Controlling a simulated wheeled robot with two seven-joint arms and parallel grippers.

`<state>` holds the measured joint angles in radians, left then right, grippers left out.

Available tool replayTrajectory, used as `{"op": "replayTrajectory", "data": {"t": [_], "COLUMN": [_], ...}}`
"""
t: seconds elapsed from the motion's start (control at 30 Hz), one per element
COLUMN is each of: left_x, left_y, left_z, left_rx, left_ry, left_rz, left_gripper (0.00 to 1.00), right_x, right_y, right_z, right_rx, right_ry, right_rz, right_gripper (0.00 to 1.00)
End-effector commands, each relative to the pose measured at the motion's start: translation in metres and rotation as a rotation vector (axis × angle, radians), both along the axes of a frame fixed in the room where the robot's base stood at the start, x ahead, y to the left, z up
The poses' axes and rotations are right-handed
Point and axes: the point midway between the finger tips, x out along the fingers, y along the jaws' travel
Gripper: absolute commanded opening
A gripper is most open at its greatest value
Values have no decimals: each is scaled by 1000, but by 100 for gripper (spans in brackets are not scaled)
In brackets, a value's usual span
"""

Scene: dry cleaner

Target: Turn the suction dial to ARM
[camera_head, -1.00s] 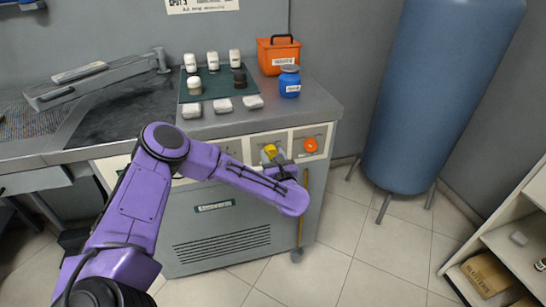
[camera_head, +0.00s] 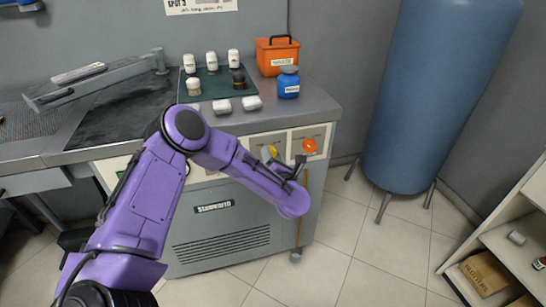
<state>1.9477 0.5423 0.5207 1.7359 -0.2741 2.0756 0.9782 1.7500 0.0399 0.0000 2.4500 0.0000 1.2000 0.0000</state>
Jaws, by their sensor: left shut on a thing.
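A yellow dial (camera_head: 268,151) sits on a pale panel on the front of the grey cabinet, partly hidden behind my left gripper. I take it to be the suction dial; its markings are too small to read from here. My left gripper (camera_head: 275,160) is shut on the yellow dial, with the purple arm reaching in from the left and its wrist in front of the cabinet. The fingertips are small and partly covered. My right gripper is not in view.
An orange knob (camera_head: 309,146) is on the panel just right of the dial. Bottles stand on a green mat (camera_head: 220,84), with an orange box (camera_head: 277,55) and a blue jar (camera_head: 288,82) beside it. A blue tank (camera_head: 435,95) stands at right. Open floor lies between.

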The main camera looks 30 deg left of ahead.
Motion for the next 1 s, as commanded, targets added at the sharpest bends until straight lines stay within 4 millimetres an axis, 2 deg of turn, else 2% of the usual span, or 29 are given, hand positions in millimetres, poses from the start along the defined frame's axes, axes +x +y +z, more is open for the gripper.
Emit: {"op": "replayTrajectory", "data": {"t": [0.6,1.0], "left_x": [1,0], "left_y": [-1,-1], "left_z": [-1,-4], "left_rx": [366,507], "left_ry": [429,598], "left_rz": [2,3], "left_gripper": [17,17], "right_x": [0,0], "right_y": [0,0], "right_z": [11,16], "right_rx": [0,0], "right_ry": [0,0], "right_rz": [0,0], "right_gripper": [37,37]}}
